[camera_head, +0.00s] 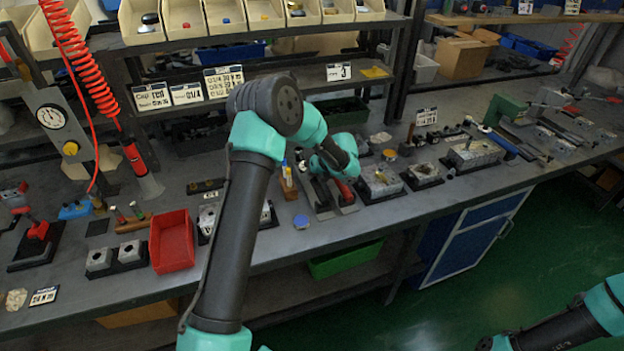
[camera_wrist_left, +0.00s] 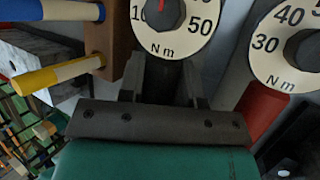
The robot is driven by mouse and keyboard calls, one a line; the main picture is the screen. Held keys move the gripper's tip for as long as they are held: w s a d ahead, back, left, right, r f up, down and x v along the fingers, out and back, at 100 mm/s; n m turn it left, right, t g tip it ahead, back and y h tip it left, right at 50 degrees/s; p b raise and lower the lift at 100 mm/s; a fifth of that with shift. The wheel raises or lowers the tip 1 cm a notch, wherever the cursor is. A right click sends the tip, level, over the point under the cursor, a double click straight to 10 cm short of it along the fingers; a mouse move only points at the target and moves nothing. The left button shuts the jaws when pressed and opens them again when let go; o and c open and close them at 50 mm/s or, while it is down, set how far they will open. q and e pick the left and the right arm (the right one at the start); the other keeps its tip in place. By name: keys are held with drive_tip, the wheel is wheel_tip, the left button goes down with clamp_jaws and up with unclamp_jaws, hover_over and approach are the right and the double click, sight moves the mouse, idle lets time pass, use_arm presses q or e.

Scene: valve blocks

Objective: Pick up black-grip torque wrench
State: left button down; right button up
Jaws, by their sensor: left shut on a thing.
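The black-grip torque wrench (camera_head: 322,201) is at the middle of the bench, largely covered by my left wrist in the head view. In the left wrist view its white dial (camera_wrist_left: 172,28), marked in N m, is at the top centre, with a dark shaft below. My left gripper (camera_head: 319,176) is over this wrench; in the left wrist view its jaws (camera_wrist_left: 165,88) are shut on the dark shaft. A red-grip torque wrench (camera_head: 344,192) is just to the right, and its dial (camera_wrist_left: 297,45) shows too.
A holder with yellow- and blue-ended markers (camera_head: 287,176) is close on the left. Metal valve blocks (camera_head: 379,183) stand to the right. A red bin (camera_head: 172,241) is further left, and a blue round cap (camera_head: 301,222) lies near the front edge.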

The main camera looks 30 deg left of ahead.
use_arm(q)
wheel_tip(320, 180, up, 9)
idle(0.4)
idle(0.4)
